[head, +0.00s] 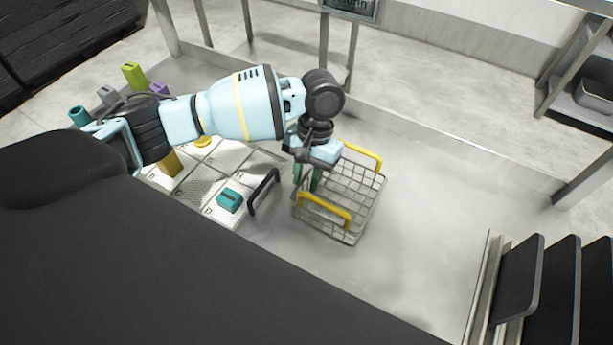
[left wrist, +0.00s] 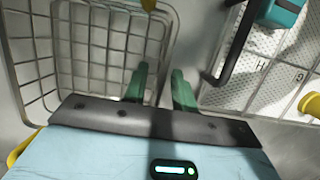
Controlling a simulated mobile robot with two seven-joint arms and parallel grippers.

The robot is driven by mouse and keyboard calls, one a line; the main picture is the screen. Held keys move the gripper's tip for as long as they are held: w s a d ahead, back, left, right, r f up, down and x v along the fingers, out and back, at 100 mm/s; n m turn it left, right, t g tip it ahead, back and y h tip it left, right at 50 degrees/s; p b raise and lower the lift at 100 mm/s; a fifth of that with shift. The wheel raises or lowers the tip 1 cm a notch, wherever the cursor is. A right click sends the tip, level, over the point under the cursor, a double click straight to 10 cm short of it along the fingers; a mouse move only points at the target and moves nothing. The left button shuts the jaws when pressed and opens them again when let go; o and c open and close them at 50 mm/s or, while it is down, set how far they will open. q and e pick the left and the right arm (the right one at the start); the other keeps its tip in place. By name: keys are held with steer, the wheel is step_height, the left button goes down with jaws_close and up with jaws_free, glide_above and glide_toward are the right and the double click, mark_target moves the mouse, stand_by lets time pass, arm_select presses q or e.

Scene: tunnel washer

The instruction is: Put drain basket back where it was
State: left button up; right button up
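The drain basket (head: 368,205) is a wire basket with two yellow handles, upright on the steel counter just right of the white lettered tray. It also shows in the left wrist view (left wrist: 95,45), filling the upper left. My left gripper (head: 308,180) points down at the basket's left side. In the left wrist view its green fingers (left wrist: 159,75) are apart, with the basket's side wall running between or very near them; contact cannot be told. The fingertips are partly hidden in the head view. My right gripper is not in view.
The white lettered tray (head: 200,180) has a black handle (head: 263,192) close to the basket and a teal block (head: 229,200) on it. Several coloured pieces stand at its far left. Dark upright panels (head: 515,290) stand at lower right. Counter right of the basket is clear.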

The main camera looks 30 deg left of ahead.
arm_select(q)
steer(key=shift+o, duration=0.3)
steer(key=v, duration=1.1)
steer(key=shift+r+p, duration=0.35)
steer(key=shift+p, duration=0.1)
